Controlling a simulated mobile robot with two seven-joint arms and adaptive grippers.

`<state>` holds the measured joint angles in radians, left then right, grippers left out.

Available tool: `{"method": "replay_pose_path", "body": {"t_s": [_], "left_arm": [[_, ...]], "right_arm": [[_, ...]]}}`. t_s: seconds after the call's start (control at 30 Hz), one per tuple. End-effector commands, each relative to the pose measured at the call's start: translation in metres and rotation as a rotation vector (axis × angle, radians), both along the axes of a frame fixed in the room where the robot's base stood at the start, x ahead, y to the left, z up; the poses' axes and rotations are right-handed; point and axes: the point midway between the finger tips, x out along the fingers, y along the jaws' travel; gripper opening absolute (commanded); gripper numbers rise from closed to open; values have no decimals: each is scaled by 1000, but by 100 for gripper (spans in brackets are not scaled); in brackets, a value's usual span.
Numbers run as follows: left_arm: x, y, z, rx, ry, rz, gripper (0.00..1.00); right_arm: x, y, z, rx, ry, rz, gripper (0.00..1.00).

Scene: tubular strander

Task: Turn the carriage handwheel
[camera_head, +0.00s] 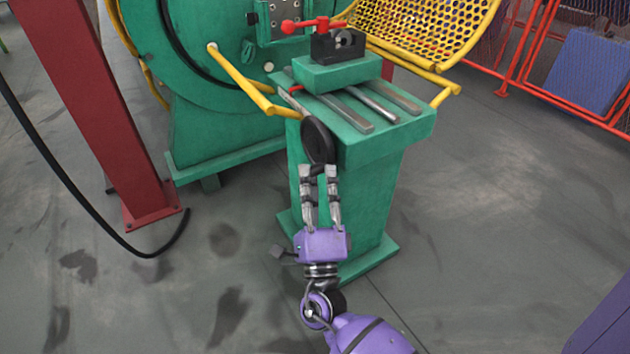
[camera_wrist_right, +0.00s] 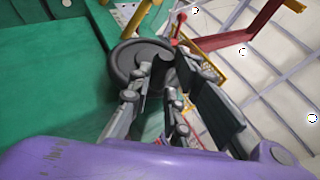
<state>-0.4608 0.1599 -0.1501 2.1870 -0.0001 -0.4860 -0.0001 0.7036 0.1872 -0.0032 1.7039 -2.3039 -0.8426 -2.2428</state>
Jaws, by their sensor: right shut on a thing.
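The carriage handwheel (camera_head: 318,140) is a dark grey wheel on the near left side of the green carriage stand, seen nearly edge-on in the head view. My right gripper (camera_head: 319,170) reaches up to its lower edge, fingers pointing at the wheel. In the right wrist view the handwheel (camera_wrist_right: 143,62) shows as a dark disc with a hub, and the right gripper's fingers (camera_wrist_right: 165,75) are at its near side, shut on it. The fingertips partly cover the wheel, so the exact contact is hidden. My left gripper is in neither view.
The green stand (camera_head: 345,200) carries rails and a carriage (camera_head: 335,75) with a red-handled clamp (camera_head: 312,25). A yellow bar (camera_head: 240,80) juts out left of the wheel. A red post (camera_head: 90,110) and black cable (camera_head: 60,175) stand left.

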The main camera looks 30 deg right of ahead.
Motion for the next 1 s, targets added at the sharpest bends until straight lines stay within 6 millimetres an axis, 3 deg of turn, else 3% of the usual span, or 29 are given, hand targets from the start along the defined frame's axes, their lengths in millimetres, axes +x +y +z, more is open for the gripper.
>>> {"method": "replay_pose_path", "body": {"t_s": [0.03, 0.07, 0.2, 0.57, 1.0], "left_arm": [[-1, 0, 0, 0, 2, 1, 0], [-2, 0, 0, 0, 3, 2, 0], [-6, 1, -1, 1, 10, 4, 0], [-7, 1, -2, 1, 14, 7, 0], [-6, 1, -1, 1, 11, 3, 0]], "right_arm": [[1, 1, 0, 1, 0, 3, 0], [1, 1, 0, 1, 0, 3, 19], [1, 0, 0, 0, 1, 2, 37], [-3, 2, -2, 0, 1, 0, 37], [-51, 25, -37, 1, 1, 2, 37]]}}
